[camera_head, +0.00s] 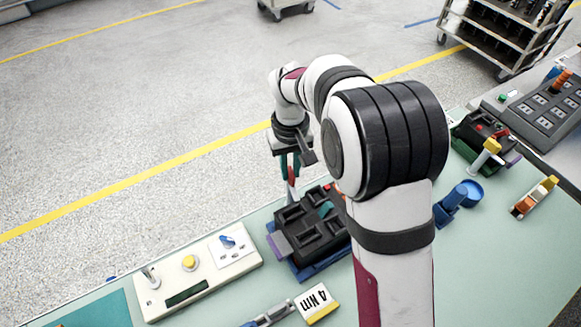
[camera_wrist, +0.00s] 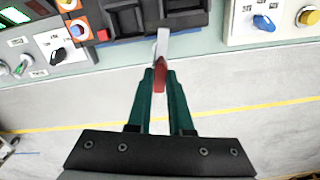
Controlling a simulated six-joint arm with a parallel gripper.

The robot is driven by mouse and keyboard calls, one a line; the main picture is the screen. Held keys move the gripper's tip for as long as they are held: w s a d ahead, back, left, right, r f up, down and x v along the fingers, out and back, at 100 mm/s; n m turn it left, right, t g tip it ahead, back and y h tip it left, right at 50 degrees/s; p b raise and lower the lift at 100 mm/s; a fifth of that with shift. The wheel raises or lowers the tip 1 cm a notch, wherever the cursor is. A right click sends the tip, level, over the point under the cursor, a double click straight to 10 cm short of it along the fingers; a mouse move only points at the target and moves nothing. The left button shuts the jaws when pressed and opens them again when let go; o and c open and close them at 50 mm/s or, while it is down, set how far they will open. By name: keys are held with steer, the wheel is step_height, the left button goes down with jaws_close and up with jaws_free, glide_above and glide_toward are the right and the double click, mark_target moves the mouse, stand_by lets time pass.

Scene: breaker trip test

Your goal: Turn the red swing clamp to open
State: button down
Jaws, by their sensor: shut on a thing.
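The red swing clamp (camera_wrist: 160,77) shows in the wrist view as a red handle on a pale grey arm (camera_wrist: 162,42), which reaches towards the black breaker unit (camera_wrist: 128,20). My gripper (camera_wrist: 160,74) has teal fingers closed on both sides of the red handle. In the head view, my gripper (camera_head: 289,163) points down at the far edge of the breaker unit (camera_head: 303,229), with a bit of the red handle (camera_head: 292,175) below the fingers. The unit sits in a blue fixture (camera_head: 318,266). My arm hides its right side.
A white control panel (camera_head: 210,273) with a yellow button and blue knob stands left of the fixture. A second fixture (camera_head: 475,150), blue cup (camera_head: 468,192) and orange-yellow tool (camera_head: 534,197) are to the right.

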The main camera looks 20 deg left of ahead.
mark_target(291, 173)
steer(key=m, duration=1.1)
steer(key=shift+m, duration=2.1)
steer(key=c, duration=0.8)
jaws_free()
step_height(291, 173, up, 16)
steer(key=shift+f, duration=0.1)
